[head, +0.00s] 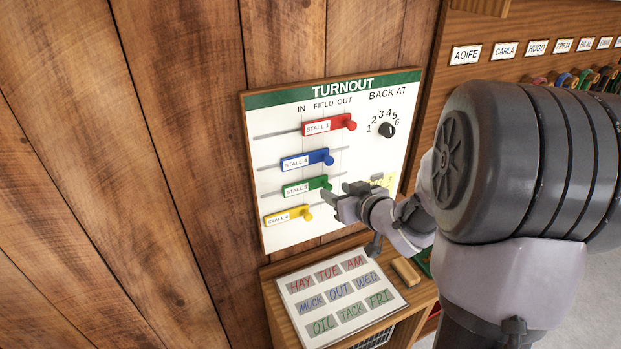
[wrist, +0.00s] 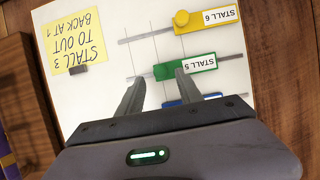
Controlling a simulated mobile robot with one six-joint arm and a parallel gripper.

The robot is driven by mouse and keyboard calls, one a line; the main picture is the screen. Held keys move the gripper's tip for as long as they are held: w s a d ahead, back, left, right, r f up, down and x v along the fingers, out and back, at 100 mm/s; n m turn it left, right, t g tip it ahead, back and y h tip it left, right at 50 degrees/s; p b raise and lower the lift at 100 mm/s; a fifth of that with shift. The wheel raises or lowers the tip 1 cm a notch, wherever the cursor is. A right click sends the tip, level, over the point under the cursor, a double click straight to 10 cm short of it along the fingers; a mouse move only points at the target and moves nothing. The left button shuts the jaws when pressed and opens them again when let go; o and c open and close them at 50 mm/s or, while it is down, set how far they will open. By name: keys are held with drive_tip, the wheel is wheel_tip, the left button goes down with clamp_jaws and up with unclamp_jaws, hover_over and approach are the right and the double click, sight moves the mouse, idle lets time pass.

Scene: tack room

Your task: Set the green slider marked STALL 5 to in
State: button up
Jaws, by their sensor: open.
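The TURNOUT board (head: 280,220) has columns IN, FIELD and OUT. The green STALL 5 slider (head: 298,189) has its knob at its right end, about under FIELD. In the wrist view the board appears upside down, with the green slider (wrist: 195,66) in the middle. My gripper (head: 335,195) is open and close in front of the board, just beside the green knob. In the wrist view my gripper's fingertips (wrist: 159,78) lie to either side of the green knob, with nothing held. I cannot tell whether they reach around it.
The blue STALL 4 slider (head: 302,162) sits above the green one, close to one finger. The yellow slider (head: 282,218) is below, near IN; the red slider (head: 322,126) is at OUT. A dial (head: 387,130) and a yellow note (wrist: 77,40) are also on the board. A shelf (head: 425,295) juts out below.

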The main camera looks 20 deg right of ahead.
sight(328, 188)
drive_tip(key=x, duration=0.3)
drive_tip(key=shift+w, duration=0.1)
drive_tip(key=shift+c, duration=0.4)
clamp_jaws()
drive_tip(key=shift+a, duration=0.15)
idle(0.8)
